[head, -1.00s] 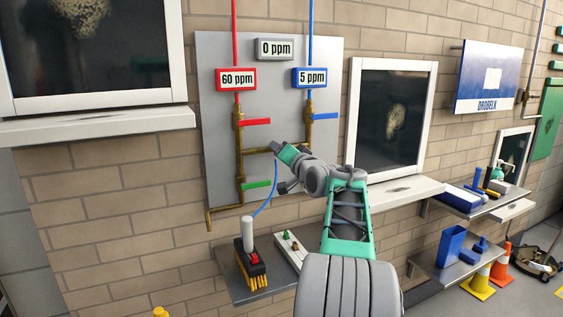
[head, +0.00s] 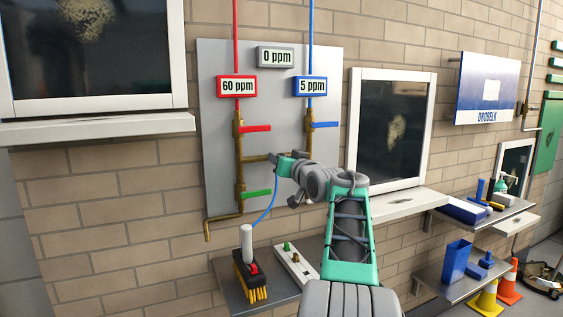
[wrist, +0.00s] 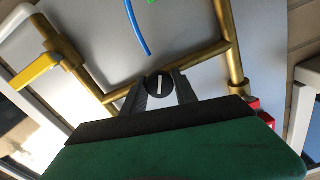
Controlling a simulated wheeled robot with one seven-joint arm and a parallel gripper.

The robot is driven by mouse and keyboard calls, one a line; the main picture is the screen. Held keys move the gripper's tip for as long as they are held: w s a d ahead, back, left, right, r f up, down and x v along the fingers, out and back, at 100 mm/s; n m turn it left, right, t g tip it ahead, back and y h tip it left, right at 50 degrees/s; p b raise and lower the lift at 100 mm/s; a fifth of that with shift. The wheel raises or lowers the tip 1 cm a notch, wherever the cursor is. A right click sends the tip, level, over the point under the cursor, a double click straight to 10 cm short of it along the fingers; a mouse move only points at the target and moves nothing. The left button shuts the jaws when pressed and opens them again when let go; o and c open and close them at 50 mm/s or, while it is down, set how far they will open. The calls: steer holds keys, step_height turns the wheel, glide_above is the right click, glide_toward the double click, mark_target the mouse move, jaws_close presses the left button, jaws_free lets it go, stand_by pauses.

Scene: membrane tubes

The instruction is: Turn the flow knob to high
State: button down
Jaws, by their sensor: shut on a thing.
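The flow knob, a small round black knob with a white line (wrist: 160,85), sits at a brass pipe on the panel in the wrist view. The line runs nearly up and down, slightly tilted, in that picture. My gripper (wrist: 159,91) is shut on the knob, one finger on each side. In the head view my gripper (head: 284,162) is at the grey panel (head: 219,160), by the horizontal brass pipe, and the knob is hidden there. I cannot read any low or high marks.
Red (head: 256,128), blue (head: 326,125) and green (head: 257,193) valve levers stick out nearby. A yellow lever (wrist: 35,70) shows in the wrist view. A blue tube (head: 268,208) hangs beside my gripper. Displays read 60 ppm (head: 237,86), 0 ppm (head: 275,57) and 5 ppm (head: 310,86).

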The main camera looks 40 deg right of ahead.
steer(key=c, duration=1)
jaws_free()
steer(key=v, duration=0.7)
steer(key=shift+s, duration=0.4)
steer(key=shift+a, duration=0.2)
